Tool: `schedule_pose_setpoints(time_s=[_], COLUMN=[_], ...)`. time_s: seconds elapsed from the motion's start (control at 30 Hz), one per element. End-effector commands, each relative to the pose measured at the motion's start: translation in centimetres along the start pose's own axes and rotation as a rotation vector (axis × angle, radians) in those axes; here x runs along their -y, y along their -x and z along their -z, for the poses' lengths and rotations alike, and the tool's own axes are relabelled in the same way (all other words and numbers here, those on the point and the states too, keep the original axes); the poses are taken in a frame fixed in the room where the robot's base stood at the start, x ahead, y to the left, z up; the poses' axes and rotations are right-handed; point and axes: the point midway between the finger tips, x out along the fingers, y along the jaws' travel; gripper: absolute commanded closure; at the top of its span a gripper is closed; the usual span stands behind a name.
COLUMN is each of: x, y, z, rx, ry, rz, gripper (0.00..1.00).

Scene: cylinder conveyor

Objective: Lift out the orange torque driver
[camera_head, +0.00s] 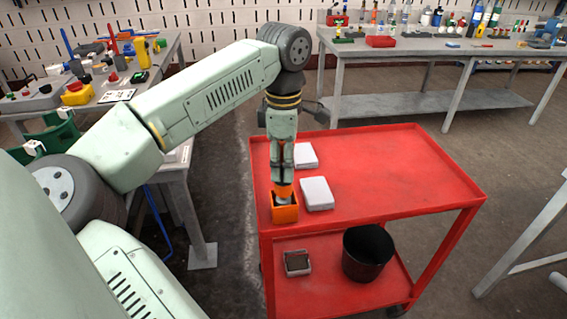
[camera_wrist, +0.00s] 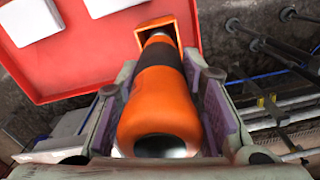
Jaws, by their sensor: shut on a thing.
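The orange torque driver (camera_wrist: 160,103) with a dark band stands between the fingers of my gripper in the wrist view. Its far end reaches into the mouth of an orange box (camera_wrist: 152,27). In the head view the box (camera_head: 285,210) sits at the near left corner of the red cart's top, and a bit of the driver (camera_head: 284,190) shows above it. My gripper (camera_head: 283,178) points down over the box and is shut on the driver. The driver's lower end is hidden inside the box.
Two white boxes (camera_head: 316,193) (camera_head: 305,156) lie close behind and right of the orange box on the red cart (camera_head: 400,180). The cart's right side is clear. A black bin (camera_head: 368,255) and a small tray (camera_head: 297,263) stand on its lower shelf. Cluttered workbenches stand behind.

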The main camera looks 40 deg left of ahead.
Motion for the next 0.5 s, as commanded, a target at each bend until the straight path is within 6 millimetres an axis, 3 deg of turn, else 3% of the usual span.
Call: schedule_pose_setpoints(time_s=[0.5], x=[0.0], y=[2.9], z=[-0.1], rx=[0.001], ry=[0.0], rz=[-0.003], gripper=[0.99])
